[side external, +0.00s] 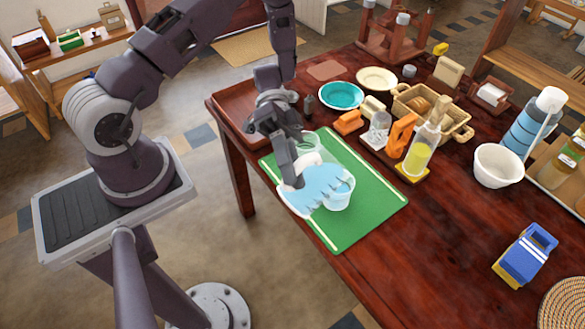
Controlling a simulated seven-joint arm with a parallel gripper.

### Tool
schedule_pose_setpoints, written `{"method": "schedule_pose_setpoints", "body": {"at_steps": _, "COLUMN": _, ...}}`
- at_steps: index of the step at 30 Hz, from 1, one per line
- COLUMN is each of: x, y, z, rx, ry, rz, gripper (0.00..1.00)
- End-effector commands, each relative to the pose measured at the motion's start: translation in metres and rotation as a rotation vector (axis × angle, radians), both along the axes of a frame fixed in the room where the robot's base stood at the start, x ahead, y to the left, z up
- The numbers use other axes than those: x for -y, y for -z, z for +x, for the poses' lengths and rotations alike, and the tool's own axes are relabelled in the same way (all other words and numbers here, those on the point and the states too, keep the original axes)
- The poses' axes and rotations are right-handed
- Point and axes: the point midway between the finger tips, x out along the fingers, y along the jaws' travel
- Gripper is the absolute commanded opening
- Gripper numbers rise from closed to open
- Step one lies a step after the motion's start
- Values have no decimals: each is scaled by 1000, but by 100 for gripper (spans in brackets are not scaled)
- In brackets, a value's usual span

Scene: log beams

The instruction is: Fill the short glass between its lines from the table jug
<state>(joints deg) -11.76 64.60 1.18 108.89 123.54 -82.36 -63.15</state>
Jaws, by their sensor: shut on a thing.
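My gripper (297,182) is low over the green mat (365,222), fingers pointing down. It is shut on a pale blue thing (312,192) with a wavy edge, at the mat's left side. I cannot tell whether this is the jug, water or a cloth. A short clear glass (342,196) with bluish contents stands against its right side, partly covered by it. The glass's lines and exact level are too small to read. Another clear vessel (312,144) shows behind my fingers, partly hidden. A white patch beside the fingers is unclear.
Right of the mat's far end stand orange-handled items (400,133), a bottle with yellow contents (422,148) and a wicker basket (433,108). A white bowl (497,166) and blue bottle (530,125) stand farther right. The mat's near end is clear.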

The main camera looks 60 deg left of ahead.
Motion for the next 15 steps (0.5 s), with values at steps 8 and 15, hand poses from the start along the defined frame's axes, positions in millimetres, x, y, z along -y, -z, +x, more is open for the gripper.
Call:
{"method": "schedule_pose_setpoints", "body": {"at_steps": 8, "x": 0, "y": 4, "z": -7, "rx": 121, "ry": 2, "rz": -5, "gripper": 0}}
{"method": "schedule_pose_setpoints", "body": {"at_steps": 15, "x": 0, "y": 5, "z": -14, "rx": 337, "ry": -2, "rz": -11, "gripper": 0}}
